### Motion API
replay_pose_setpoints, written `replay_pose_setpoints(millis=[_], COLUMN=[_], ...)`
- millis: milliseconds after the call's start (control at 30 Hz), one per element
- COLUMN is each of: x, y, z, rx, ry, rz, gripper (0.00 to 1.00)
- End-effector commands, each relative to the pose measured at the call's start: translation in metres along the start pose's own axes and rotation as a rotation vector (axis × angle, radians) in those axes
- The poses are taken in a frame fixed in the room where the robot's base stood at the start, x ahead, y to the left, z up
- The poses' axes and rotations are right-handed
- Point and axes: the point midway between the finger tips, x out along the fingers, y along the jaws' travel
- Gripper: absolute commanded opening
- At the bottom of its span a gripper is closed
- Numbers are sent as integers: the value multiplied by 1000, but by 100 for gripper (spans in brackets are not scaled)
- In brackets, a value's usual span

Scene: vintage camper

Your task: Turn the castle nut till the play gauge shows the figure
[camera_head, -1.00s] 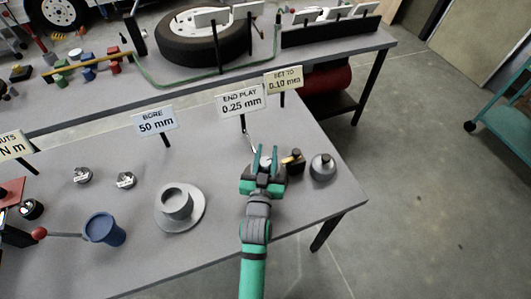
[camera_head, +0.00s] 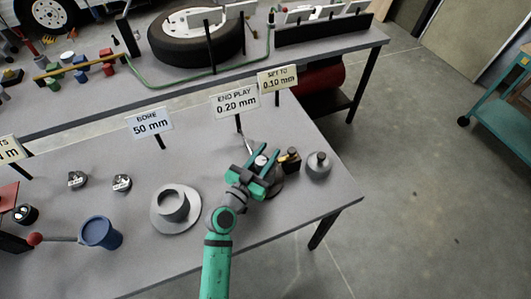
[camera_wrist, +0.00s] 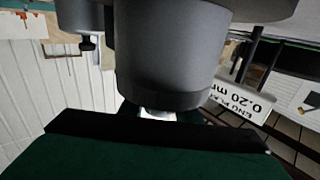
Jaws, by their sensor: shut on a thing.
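My gripper (camera_head: 263,163) is around a small part with a pale top, which I take as the castle nut (camera_head: 260,161), on the bench's right part. The fingers hide most of it, and its slots cannot be made out. In the wrist view a dark grey cylinder (camera_wrist: 165,55) fills the upper middle, with a small bright piece (camera_wrist: 157,114) below it. The play gauge sign (camera_head: 236,102) reads END PLAY 0.20 mm; it also shows upside down in the wrist view (camera_wrist: 241,104). The sign behind it (camera_head: 278,79) reads SET TO 0.10 mm.
Right of my gripper stand a small dark block with a brass-coloured top (camera_head: 288,160) and a grey round pot (camera_head: 318,165). To the left are a grey flanged hub (camera_head: 175,208), a blue cup (camera_head: 100,232) and the BORE 50 mm sign (camera_head: 150,123).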

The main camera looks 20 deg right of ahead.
Motion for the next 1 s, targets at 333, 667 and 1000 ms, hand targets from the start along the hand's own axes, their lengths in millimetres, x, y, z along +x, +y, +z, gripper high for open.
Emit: replay_pose_setpoints(millis=[333, 667, 1000], x=[1, -1, -3], y=[8, 14, 16], z=[2, 2, 3], rx=[-1, -1, 0], ry=[4, 6, 6], rz=[202, 358, 428], gripper=[7, 7, 7])
